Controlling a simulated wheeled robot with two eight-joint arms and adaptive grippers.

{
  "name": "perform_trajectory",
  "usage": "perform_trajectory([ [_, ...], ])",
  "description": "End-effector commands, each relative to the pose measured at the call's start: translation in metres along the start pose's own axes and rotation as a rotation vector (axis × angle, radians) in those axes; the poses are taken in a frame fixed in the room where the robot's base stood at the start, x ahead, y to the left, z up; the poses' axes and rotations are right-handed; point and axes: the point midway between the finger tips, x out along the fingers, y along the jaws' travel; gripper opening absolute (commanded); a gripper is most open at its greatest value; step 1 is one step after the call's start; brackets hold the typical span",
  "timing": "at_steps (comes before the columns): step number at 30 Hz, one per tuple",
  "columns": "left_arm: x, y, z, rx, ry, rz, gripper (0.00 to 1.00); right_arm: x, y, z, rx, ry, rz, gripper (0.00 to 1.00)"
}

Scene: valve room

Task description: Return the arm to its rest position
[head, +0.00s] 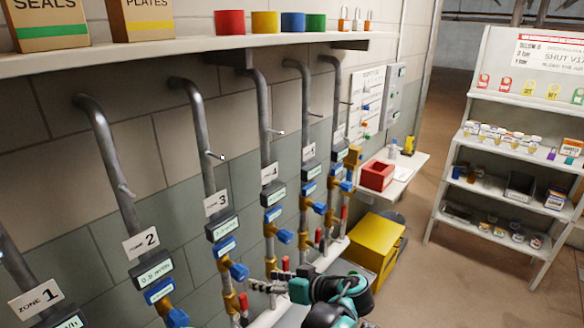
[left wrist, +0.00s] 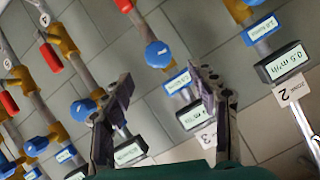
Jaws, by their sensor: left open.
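My left arm (head: 340,300), teal and dark, comes into the bottom of the head view, with its left gripper (head: 270,287) in front of the lower pipes near the zone 3 pipe (head: 205,150). In the left wrist view the gripper's two dark fingers (left wrist: 162,92) are spread wide apart with nothing held between them. Behind them lie the wall tiles and pipes with blue knobs, including one blue knob (left wrist: 158,54) beyond the gap. Whether the fingertips touch any pipe cannot be told. My right gripper is not in view.
Several grey pipes with zone labels, meters and red-handled valves line the wall. A shelf (head: 170,54) runs above them. A yellow box (head: 372,245) and a side shelf with a red bin (head: 377,175) stand beyond. A stocked rack (head: 500,140) is at right; floor between is clear.

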Motion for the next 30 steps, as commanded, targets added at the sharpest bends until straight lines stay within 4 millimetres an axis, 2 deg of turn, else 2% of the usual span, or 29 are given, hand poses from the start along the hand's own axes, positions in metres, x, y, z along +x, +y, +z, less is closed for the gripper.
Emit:
perform_trajectory([
  [4, 0.024, -0.04, 0.004, 0.112, -0.129, 0.076, 0.59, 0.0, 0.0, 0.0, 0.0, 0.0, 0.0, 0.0],
  [8, 0.04, -0.083, 0.022, 0.225, -0.264, 0.214, 0.59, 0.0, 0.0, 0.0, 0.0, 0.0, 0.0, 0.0],
  [11, 0.042, -0.111, 0.04, 0.283, -0.338, 0.339, 0.59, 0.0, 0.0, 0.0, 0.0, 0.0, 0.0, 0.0],
  [16, 0.033, -0.15, 0.075, 0.321, -0.397, 0.562, 0.59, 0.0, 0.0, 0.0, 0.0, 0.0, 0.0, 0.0],
  [22, 0.014, -0.175, 0.108, 0.293, -0.362, 0.774, 0.59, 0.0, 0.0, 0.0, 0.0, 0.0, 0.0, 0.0],
  [30, 0.003, -0.181, 0.12, 0.257, -0.3, 0.874, 0.59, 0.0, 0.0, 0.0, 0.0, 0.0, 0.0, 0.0],
])
